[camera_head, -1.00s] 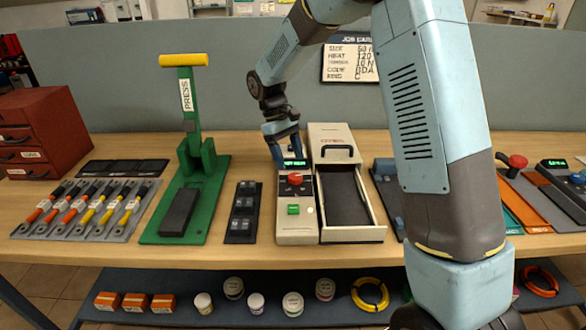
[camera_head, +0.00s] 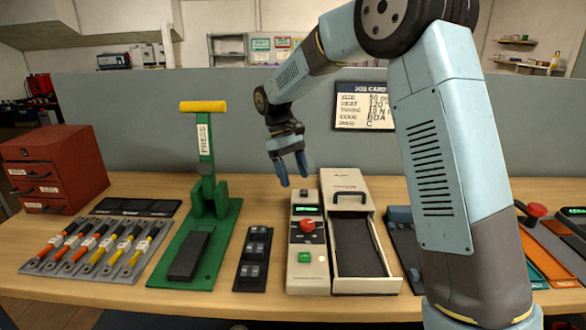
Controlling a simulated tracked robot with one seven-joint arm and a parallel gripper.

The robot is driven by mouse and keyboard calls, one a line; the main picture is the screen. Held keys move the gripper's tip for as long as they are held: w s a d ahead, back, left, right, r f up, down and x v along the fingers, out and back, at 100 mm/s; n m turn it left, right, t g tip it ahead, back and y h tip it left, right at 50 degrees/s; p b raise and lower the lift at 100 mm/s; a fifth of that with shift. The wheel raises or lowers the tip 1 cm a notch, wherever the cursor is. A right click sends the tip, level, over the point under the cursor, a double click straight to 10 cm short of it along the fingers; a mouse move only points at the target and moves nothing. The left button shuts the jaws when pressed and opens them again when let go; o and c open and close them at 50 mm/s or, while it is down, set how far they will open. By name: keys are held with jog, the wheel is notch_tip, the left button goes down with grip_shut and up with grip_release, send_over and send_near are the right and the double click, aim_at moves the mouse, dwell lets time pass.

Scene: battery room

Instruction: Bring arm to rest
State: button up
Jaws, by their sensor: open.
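My gripper (camera_head: 293,172) is open and empty. Its two blue fingers point down in the air above the back of the workbench (camera_head: 130,295), apart from everything on it. Below and to its right is a cream device (camera_head: 307,275) with a red knob, a green button and a small lit green display. My arm runs from the gripper up to an elbow at the top right, then down along the right side of the view, hiding part of the bench.
A green press (camera_head: 205,215) with a yellow handle stands left of the gripper. A cream drawer unit (camera_head: 360,245), open in front, is beside the device. A red cabinet (camera_head: 50,165) and a rack of cables (camera_head: 95,250) are at left. A job card (camera_head: 362,110) hangs on the grey partition (camera_head: 130,120).

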jog(key=s+d+r+m+t+y, duration=0.1)
jog(key=s+d+r+m+t, duration=0.1)
jog(key=s+d+r, duration=0.5)
jog(key=s+d+r+m+t+y, duration=0.1)
jog(key=s+d+r+m+t, duration=0.1)
jog(key=s+d, duration=0.6)
jog(key=s+d+r+m+t+y, duration=0.1)
jog(key=s+d+m+t, duration=0.3)
jog(key=s+d, duration=0.4)
jog(key=s+r+t, duration=0.1)
jog(key=s, duration=0.6)
jog(key=shift+r+m, duration=0.2)
jog(key=shift+m, duration=0.2)
